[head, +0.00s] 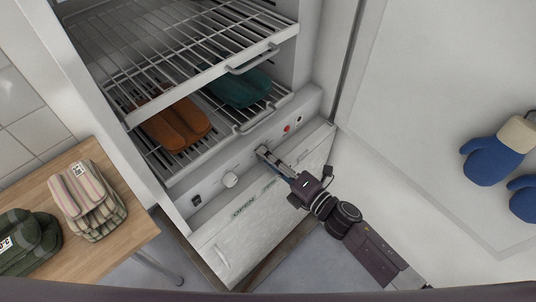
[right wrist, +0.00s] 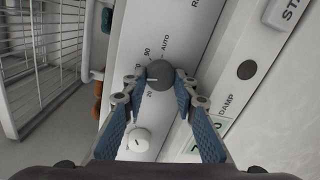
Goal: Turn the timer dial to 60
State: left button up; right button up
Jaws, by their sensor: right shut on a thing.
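The timer dial (right wrist: 160,73) is a dark round knob on the white control panel of the cabinet, seen in the right wrist view. "AUTO", "90" and "20" show around it; another mark to its left is partly covered. A pale pointer line on the dial points left. My right gripper (right wrist: 161,90) has its blue-padded fingers on both sides of the dial, shut on it. In the head view my right gripper (head: 265,154) reaches the panel from the lower right and hides the dial. My left gripper is not in view.
A white knob (head: 230,179) sits beside the dial, with a red button (head: 286,129) farther right. Blue mittens (head: 492,158) hang right.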

jog(key=shift+m+p, duration=0.4)
jog(key=shift+m, duration=0.8)
jog(key=o, duration=1.1)
jog(key=shift+o, duration=0.3)
jog(key=shift+s+f, duration=0.1)
jog(key=shift+f, duration=0.05)
